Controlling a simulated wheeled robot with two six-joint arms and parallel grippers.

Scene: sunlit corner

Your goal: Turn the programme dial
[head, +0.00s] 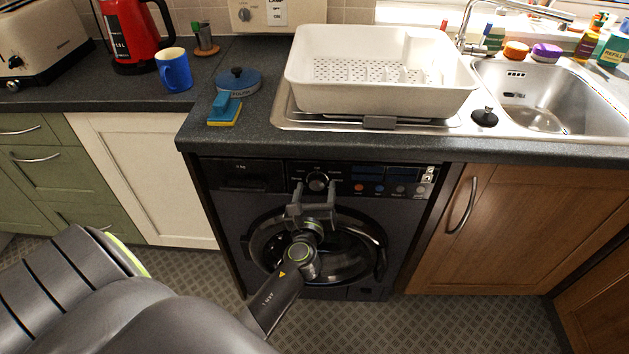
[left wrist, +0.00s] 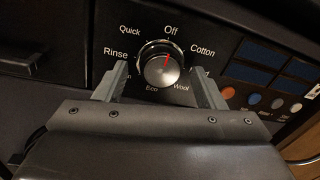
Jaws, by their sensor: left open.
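The programme dial (head: 317,181) is a round knob on the control panel of the dark washing machine (head: 222,215). In the left wrist view the dial (left wrist: 162,68) shows a silver face with a red pointer line directed up, close to the word Off. Labels such as Quick, Rinse, Cotton, Wool and Eco surround it. My left gripper (head: 316,188) is open in front of the panel. In the left wrist view its fingers (left wrist: 160,72) stand on either side of the dial, with a gap on each side. Whether they reach its depth is unclear. My right gripper is out of view.
The worktop (head: 260,140) overhangs the machine. Buttons (head: 379,189) sit right of the dial and a drawer (head: 245,174) left of it. A round door (head: 378,262) lies below. A white dish rack (head: 380,100) stands above on the draining board.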

